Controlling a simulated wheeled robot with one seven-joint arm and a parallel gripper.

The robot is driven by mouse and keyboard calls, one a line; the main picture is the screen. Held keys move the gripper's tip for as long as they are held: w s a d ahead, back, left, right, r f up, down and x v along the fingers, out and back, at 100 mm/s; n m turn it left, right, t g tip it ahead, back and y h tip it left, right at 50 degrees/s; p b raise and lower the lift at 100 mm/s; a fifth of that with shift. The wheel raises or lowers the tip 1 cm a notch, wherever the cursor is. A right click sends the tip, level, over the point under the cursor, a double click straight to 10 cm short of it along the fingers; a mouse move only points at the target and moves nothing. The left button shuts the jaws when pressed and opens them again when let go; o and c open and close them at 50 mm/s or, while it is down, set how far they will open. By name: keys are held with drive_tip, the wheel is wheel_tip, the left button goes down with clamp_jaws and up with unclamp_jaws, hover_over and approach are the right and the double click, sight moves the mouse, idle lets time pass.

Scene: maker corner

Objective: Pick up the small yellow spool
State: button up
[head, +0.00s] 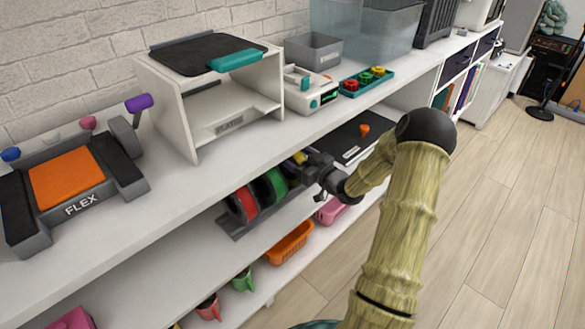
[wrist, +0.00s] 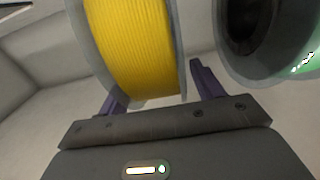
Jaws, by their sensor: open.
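A yellow spool (wrist: 132,45) with grey see-through flanges fills the upper middle of the wrist view. A little of its yellow shows in the head view (head: 299,157), mostly hidden by my gripper (head: 321,172). My gripper is open, and its purple fingers also show in the wrist view (wrist: 158,80), one toward each side of the spool. The left finger is partly covered by the left flange, and the right finger stands just outside the right flange. I cannot tell whether either finger touches the spool.
A green spool (head: 269,187) and a red spool (head: 241,204) stand in the same row on the lower shelf. The white shelf top (head: 200,190) lies above them. A teal tray (head: 351,92) with small coloured pieces is on top. An orange bin (head: 289,244) sits below.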

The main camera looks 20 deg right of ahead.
idle(0.3)
clamp_jaws()
drive_tip(key=shift+r, duration=0.1)
drive_tip(key=shift+r+p, duration=0.35)
drive_tip(key=shift+r, duration=0.15)
wheel_tip(320, 180, up, 2)
drive_tip(key=shift+r+p, duration=0.25)
drive_tip(key=shift+p, duration=0.45)
drive_tip(key=p+v, duration=0.3)
drive_tip(key=v, duration=1.5)
drive_tip(key=shift+p, duration=0.3)
